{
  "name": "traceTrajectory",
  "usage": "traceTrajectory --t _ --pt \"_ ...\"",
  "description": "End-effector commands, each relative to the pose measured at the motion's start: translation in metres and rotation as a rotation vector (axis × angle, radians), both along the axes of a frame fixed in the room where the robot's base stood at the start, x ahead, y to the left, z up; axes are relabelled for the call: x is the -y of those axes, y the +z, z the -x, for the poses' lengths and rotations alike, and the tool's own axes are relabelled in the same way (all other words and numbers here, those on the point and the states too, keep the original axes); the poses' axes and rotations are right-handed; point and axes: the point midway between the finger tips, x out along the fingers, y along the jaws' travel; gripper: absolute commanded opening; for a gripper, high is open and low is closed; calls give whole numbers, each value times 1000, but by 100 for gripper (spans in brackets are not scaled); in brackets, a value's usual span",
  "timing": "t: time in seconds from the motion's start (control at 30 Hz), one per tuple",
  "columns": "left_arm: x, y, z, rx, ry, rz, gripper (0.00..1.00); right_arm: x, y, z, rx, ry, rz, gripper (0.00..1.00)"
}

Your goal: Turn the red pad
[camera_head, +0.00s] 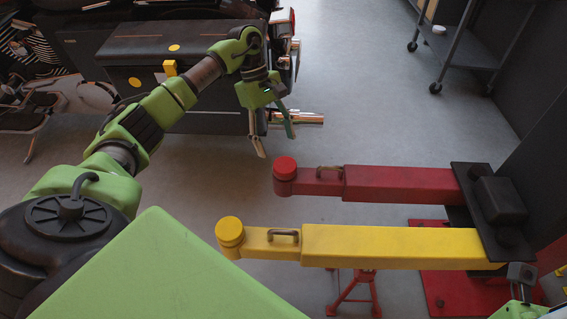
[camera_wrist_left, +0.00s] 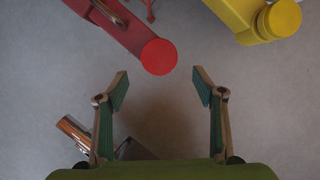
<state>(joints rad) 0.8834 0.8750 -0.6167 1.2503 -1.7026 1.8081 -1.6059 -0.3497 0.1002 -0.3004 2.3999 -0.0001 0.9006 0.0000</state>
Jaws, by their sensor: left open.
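The red pad (camera_head: 285,167) is a round red cap at the left end of a red lift arm (camera_head: 395,184). It also shows in the left wrist view (camera_wrist_left: 159,56) as a round disc at top centre. My left gripper (camera_head: 276,144) is open and empty, just beyond and above the red pad in the head view. In the left wrist view its two fingers (camera_wrist_left: 158,82) point toward the pad, with the pad beyond the fingertips, centred between them. They look apart from the pad. My right gripper does not clearly show.
A yellow lift arm (camera_head: 390,246) with a yellow pad (camera_head: 230,230) lies parallel, nearer to me. A dark bench-like block (camera_head: 180,48) stands behind my left arm. A wheeled cart (camera_head: 465,45) stands at the back right. The grey floor between is clear.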

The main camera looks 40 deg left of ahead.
Motion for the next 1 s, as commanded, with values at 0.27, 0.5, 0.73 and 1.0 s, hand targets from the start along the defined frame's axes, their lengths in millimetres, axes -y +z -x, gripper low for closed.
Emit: traceTrajectory --t 0.27,0.5,0.73,1.0 --pt "21 -51 5 0 -1 3 62 0 -14 -1 13 -1 1 0" --pt "27 -66 6 0 0 2 62 -2 -7 -2 37 -1 5 0" --pt "28 -66 6 1 1 2 62 -2 -5 -2 44 -1 6 0" --pt "28 -66 6 1 1 2 24 -1 -5 -2 43 -2 6 0"
